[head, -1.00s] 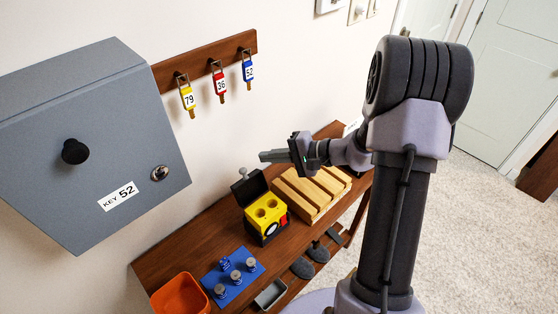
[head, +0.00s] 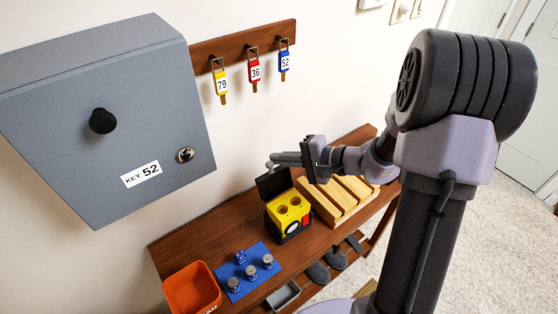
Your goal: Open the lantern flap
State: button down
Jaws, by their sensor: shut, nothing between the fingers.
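The lantern (head: 290,217) is a yellow and black box on the wooden bench. Its black flap (head: 273,183) stands up at the lantern's back left, so the yellow inside with two round holes shows from above. A small knob (head: 270,165) sits at the flap's upper edge. My gripper (head: 274,159) is shut and empty, its fingers pointing left. Its tips overlap the picture just above the flap's top edge and knob. I cannot tell whether they touch.
A slatted wooden rack (head: 338,199) stands right of the lantern. A blue mat (head: 252,285) with several silver-topped cylinders and an orange bin (head: 191,290) lie to the left. A grey cabinet (head: 105,120) and a key rack (head: 240,48) hang on the wall.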

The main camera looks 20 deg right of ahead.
jog(key=shift+s+d+b, duration=0.25)
jog(key=shift+s+b, duration=0.65)
jog(key=shift+b, duration=0.1)
jog(key=shift+s+r, duration=0.1)
jog(key=shift+r, duration=0.15)
